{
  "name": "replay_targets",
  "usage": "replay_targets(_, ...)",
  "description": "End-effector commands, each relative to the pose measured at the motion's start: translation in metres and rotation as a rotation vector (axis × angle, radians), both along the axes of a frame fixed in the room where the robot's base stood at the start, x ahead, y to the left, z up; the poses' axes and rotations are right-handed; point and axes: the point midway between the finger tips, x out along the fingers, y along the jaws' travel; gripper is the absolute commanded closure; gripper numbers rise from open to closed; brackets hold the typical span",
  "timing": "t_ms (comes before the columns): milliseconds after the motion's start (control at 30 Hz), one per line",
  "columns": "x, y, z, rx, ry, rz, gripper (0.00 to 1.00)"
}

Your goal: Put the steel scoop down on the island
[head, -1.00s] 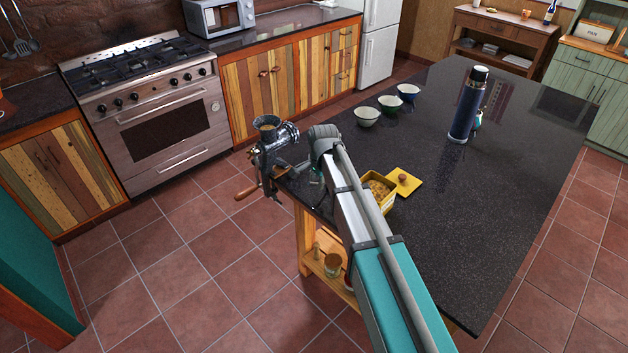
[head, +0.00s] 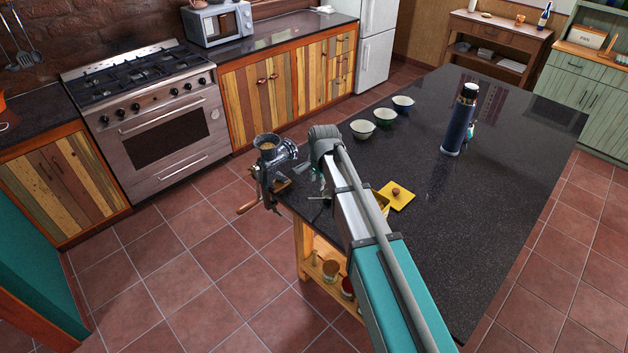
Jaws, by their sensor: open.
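The island (head: 440,240) has a dark speckled top and fills the middle and right of the head view. My gripper (head: 313,176) is over the island's near left corner, beside the meat grinder, small and partly hidden by my arm. It is open. I cannot make out the steel scoop; the small dark and metallic shapes around the gripper are too small to tell apart.
The meat grinder (head: 268,165) is at the island's left corner. A yellow box (head: 382,203), mostly hidden behind my arm, is beside its yellow lid (head: 397,196). Several bowls (head: 384,116) and a dark blue flask (head: 459,122) stand farther back. The right side is clear.

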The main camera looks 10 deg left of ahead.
Motion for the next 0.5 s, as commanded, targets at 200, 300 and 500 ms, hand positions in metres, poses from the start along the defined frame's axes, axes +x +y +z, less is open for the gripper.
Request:
replay_targets(200, -0.002, -0.002, 0.018, 0.000, 0.000, 0.000, 0.56)
replay_targets(300, -0.003, -0.002, 0.022, 0.000, 0.000, 0.000, 0.56)
replay_targets(500, -0.003, -0.002, 0.024, 0.000, 0.000, 0.000, 0.56)
